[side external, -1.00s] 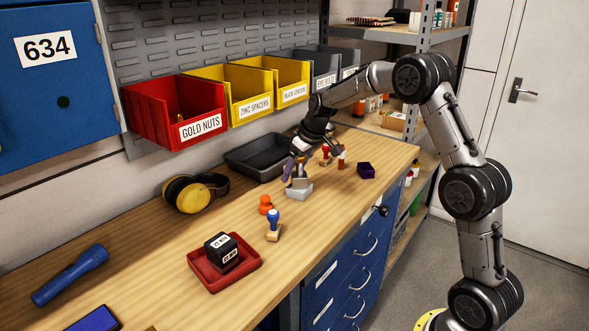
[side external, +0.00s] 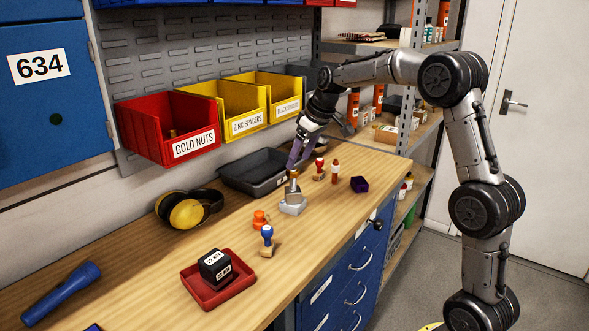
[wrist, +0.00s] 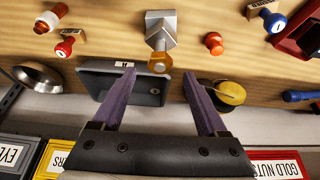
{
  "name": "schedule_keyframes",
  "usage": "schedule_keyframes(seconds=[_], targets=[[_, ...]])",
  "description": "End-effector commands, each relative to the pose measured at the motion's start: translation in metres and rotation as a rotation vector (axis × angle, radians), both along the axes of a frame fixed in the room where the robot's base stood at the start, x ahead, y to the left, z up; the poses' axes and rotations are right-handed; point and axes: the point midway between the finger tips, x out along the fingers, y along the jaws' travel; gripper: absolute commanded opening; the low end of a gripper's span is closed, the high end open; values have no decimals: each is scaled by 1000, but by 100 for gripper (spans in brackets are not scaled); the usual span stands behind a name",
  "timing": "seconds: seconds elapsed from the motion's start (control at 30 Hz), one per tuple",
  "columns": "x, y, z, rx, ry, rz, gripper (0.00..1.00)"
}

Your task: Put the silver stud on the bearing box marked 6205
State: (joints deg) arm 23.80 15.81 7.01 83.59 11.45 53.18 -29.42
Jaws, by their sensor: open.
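A silver piece (side external: 292,190) with a brass-coloured top stands upright on a light grey block (side external: 292,207) at mid-bench. It looks like the silver stud. In the wrist view the same silver piece (wrist: 160,42) points its brass end toward the gap between my fingers. My gripper (side external: 296,160) is open, its purple fingers close to that top; the wrist view shows clear space between the fingertips (wrist: 159,74). A black box (side external: 215,267) with white labels sits in a red tray (side external: 240,289). The labels are too small to read surely, and I cannot make out 6205 anywhere.
An orange knob (side external: 259,219) and a blue-handled stamp (side external: 267,241) stand nearby. Red-topped pieces (side external: 319,168) and a purple pot (side external: 359,184) are to the right. A dark tray (side external: 256,173) lies behind, below wall bins.

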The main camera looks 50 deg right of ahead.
Motion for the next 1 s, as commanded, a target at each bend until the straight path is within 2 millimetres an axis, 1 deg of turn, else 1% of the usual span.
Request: schedule_keyframes(seconds=[0.03,0.1,0.27,0.37,0.47,0.5,0.57,0.6,0.67,0.7,0.73,0.77,0.8,0.87,0.9,1.0], targets=[[-2,0,6,-2,-3,-1,76],[-4,0,11,-1,-2,0,76],[-7,1,15,-1,-1,0,76],[-15,12,22,-4,-5,1,76],[-39,38,36,-6,-12,3,76],[-53,51,42,-7,-15,5,76],[-78,72,49,-10,-21,4,76],[-96,86,53,-10,-26,4,76],[-123,104,56,-12,-33,4,76],[-142,116,56,-12,-37,3,76],[-156,123,55,-12,-41,1,76],[-170,131,54,-13,-44,2,76],[-189,139,51,-13,-50,2,76],[-217,151,45,-11,-59,1,76],[-234,156,39,-10,-65,0,76],[-272,167,23,-8,-78,-1,76]])
